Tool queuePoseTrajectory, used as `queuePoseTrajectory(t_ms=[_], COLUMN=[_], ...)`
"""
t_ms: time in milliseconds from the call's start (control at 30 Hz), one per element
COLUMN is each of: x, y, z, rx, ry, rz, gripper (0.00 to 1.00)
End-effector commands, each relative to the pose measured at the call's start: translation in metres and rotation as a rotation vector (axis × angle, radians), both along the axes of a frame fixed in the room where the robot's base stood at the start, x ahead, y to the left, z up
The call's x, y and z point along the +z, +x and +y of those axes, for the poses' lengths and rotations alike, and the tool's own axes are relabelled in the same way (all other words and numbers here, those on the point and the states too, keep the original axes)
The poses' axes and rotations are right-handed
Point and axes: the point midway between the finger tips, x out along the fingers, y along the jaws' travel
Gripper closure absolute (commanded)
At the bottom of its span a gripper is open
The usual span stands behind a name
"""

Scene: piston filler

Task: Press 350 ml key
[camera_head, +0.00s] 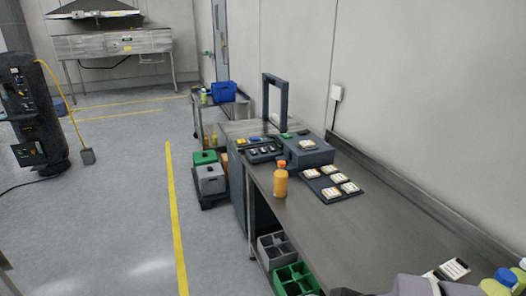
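The filler machine stands at the far end of the steel bench, with a dark upright frame (276,92). A low dark key panel (262,151) with several small keys sits at its front left. Their labels are too small to read, so I cannot tell which is the 350 ml key. A blue-grey housing (318,157) with a pale label on top stands right of the panel. An orange bottle (280,181) stands upright on the bench in front of the panel. My gripper is not in view.
A dark mat (324,193) with several pale cards lies right of the orange bottle.

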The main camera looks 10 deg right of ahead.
Motion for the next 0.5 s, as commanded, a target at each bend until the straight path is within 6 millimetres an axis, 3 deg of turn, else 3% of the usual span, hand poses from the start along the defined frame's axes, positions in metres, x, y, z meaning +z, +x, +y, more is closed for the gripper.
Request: queuePoseTrajectory(t_ms=[33, 100, 500], x=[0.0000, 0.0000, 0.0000], y=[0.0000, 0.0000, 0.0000], z=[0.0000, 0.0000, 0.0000], rx=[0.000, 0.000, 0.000], ry=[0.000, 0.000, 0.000], rz=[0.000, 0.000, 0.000], gripper=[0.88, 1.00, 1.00])
